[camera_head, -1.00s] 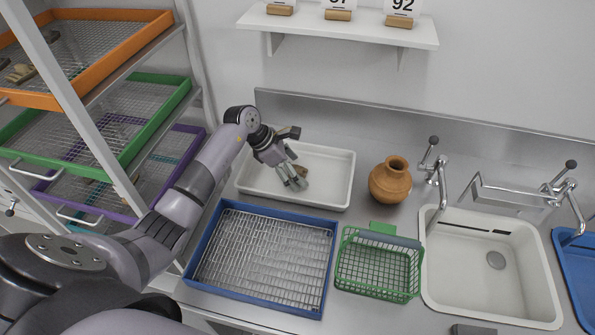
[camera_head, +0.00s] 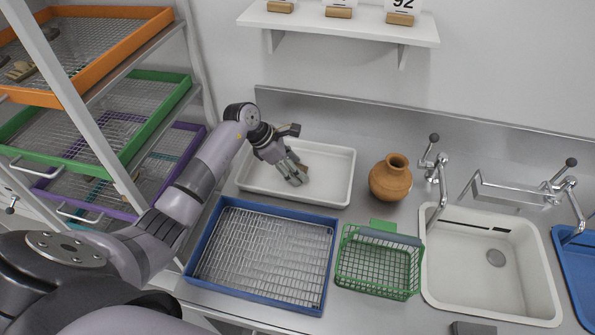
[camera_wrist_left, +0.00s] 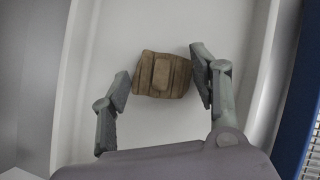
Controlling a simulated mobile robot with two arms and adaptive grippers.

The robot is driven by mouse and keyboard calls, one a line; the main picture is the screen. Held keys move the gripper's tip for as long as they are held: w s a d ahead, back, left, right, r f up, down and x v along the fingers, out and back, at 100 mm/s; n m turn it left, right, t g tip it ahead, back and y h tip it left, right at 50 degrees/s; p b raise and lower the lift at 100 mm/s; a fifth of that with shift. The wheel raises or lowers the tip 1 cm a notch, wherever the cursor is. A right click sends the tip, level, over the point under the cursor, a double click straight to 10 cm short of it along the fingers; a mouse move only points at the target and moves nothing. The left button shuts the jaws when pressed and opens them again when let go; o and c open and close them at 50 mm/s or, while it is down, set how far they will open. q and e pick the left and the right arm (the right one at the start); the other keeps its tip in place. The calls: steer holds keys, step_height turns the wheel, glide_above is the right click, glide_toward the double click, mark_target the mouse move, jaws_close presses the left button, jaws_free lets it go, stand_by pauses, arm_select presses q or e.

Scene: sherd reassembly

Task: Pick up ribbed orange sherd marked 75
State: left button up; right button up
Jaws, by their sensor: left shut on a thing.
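The ribbed sherd (camera_wrist_left: 163,75) is brownish orange in the left wrist view, with raised bands; no number can be read on it. It is in the white tray (camera_head: 342,182) at the back of the counter. My left gripper (camera_wrist_left: 158,79) is shut on the sherd, with a finger at its left and right sides. In the head view my left gripper (camera_head: 297,178) reaches down into the tray and mostly hides the sherd. I cannot tell whether the sherd touches the tray floor. My right gripper is not in view.
A blue wire-bottomed tray (camera_head: 329,262) lies in front of the white tray. A green basket (camera_head: 380,263), a clay jar (camera_head: 390,181) and a sink (camera_head: 535,280) are to the right. A rack with an orange tray (camera_head: 120,47) and more trays stands left.

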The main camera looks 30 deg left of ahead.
arm_select(q)
steer(key=shift+r, duration=0.5)
steer(key=c, duration=0.5)
step_height(320, 180, up, 19)
steer(key=b, duration=0.3)
steer(key=shift+b, duration=0.4)
jaws_close()
steer(key=shift+c, duration=0.4)
jaws_free()
steer(key=o, duration=1.8)
